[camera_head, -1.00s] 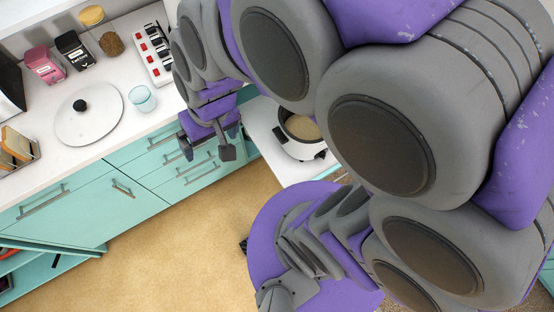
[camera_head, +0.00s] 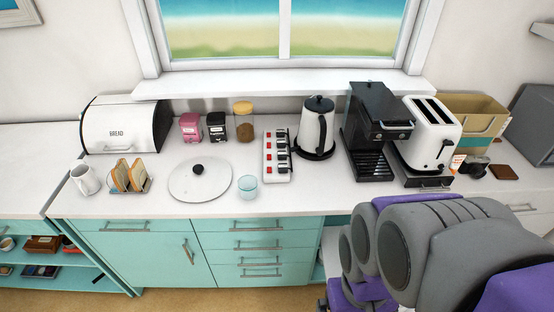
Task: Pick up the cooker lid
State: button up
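The cooker lid (camera_head: 184,187) is a round, pale disc with a black knob on top. It lies flat on the white counter, knob up, left of the middle of the view. My arm comes in at the lower right, well to the right of the lid. Its purple and grey wrist parts run off the bottom edge, and my gripper's fingers do not show. The cooker does not show now.
A glass (camera_head: 247,188) stands just right of the lid, with a power strip (camera_head: 277,160) beyond it. A toast rack (camera_head: 130,178) stands to the left. Jars, including a pink canister (camera_head: 190,127), stand behind. A kettle (camera_head: 316,128) stands further right.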

aim_at(201, 178)
jog(key=z, duration=1.2)
jog(key=u, duration=2.1)
jog(key=i+l+u, duration=0.1)
jog(key=i+l, duration=0.15)
jog(key=i, duration=0.2)
jog(key=i+l+u, duration=0.15)
jog(key=i, duration=0.25)
jog(key=l, duration=0.1)
